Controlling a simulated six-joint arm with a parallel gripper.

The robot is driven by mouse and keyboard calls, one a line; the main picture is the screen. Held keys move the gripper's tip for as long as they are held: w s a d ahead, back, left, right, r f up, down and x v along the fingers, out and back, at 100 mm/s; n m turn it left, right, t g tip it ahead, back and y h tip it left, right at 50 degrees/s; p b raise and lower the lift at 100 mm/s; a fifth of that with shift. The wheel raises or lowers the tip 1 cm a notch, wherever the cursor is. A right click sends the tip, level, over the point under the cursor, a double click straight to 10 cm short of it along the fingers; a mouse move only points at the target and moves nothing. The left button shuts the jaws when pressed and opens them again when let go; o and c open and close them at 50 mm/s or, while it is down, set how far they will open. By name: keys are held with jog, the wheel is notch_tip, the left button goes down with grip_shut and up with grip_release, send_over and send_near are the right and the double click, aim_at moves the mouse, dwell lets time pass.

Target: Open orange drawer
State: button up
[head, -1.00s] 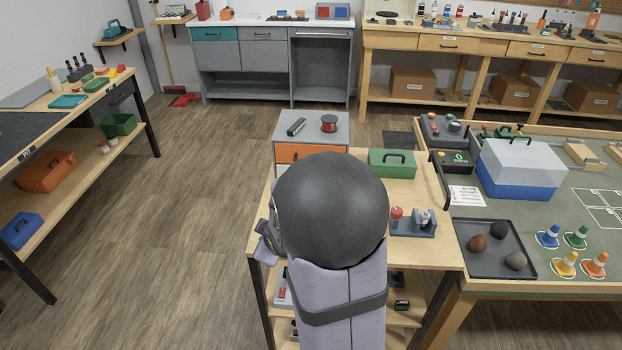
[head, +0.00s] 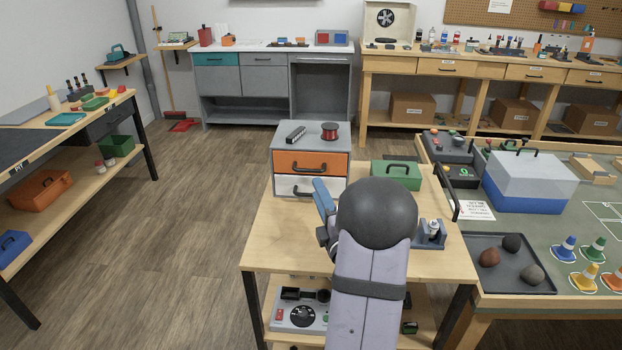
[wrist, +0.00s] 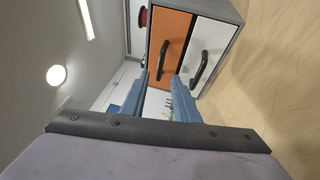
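The orange drawer (head: 300,163) is the upper drawer of a small grey cabinet (head: 262,136) at the back of the wooden table. Its front looks flush with the cabinet and carries a dark bar handle (head: 308,169). The wrist view, turned sideways, shows the orange drawer (wrist: 174,28) and its handle (wrist: 161,62) ahead of my fingers. My gripper (wrist: 160,82) is open, its two blue fingers apart with nothing between them. In the head view my gripper (head: 322,196) is in front of the cabinet, partly hidden by my arm.
A white drawer (wrist: 212,38) with its own handle (wrist: 199,70) is below the orange one. A red spool (head: 330,131) and a dark item (head: 296,135) lie on the cabinet top. A green box (head: 396,175) stands to its right. The table's left front is clear.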

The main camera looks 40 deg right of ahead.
aim_at(312, 152)
jog(key=p+x, duration=0.2)
jog(key=x, duration=0.5)
jog(key=shift+w+d, duration=0.1)
jog(key=shift+w, duration=0.05)
grip_shut()
